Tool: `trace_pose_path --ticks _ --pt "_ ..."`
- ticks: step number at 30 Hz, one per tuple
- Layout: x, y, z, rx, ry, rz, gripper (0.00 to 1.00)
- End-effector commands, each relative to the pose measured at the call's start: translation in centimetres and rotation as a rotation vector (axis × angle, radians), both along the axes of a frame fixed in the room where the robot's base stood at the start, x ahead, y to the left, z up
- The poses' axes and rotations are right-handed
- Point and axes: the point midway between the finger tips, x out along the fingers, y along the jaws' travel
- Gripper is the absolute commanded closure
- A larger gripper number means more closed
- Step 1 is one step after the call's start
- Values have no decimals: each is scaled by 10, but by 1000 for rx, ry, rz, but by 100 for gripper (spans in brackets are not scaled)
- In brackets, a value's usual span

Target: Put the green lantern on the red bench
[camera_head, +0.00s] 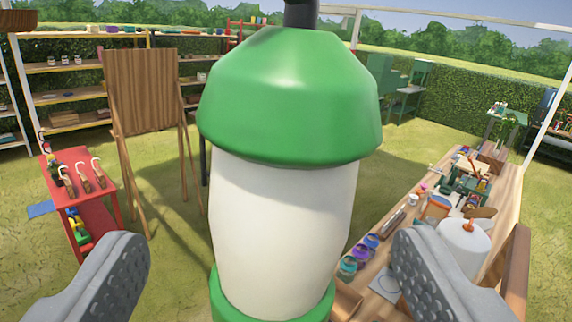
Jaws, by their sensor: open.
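The green lantern (285,100) stands large and upright in the middle of the view, with a green cap, a white body and a green base cut off by the bottom edge. A dark piece rises from its top. My gripper (272,240) is open, one grey finger on each side of the lantern's lower part. A gap shows between each finger and the lantern, so neither appears to touch it. A red bench (97,220), two-tiered, stands on the grass at the left. Hooked items and small coloured things are on it. What supports the lantern is hidden.
A wooden easel board (143,90) stands behind the red bench. A long wooden table (398,262) with paint jars, a white roll (462,248) and tools runs along the right. Shelves (70,95) line the back hedge. Open grass lies between bench and lantern.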

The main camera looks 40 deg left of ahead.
Motion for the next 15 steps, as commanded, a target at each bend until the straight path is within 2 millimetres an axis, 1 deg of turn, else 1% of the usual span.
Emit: trace_pose_path --ticks 5,10,12,15 --pt "10 7 1 0 0 1 25" --pt "28 18 -1 -1 1 1 25" --pt "35 26 -2 -2 2 1 25" --pt "40 31 -2 -1 1 1 25"
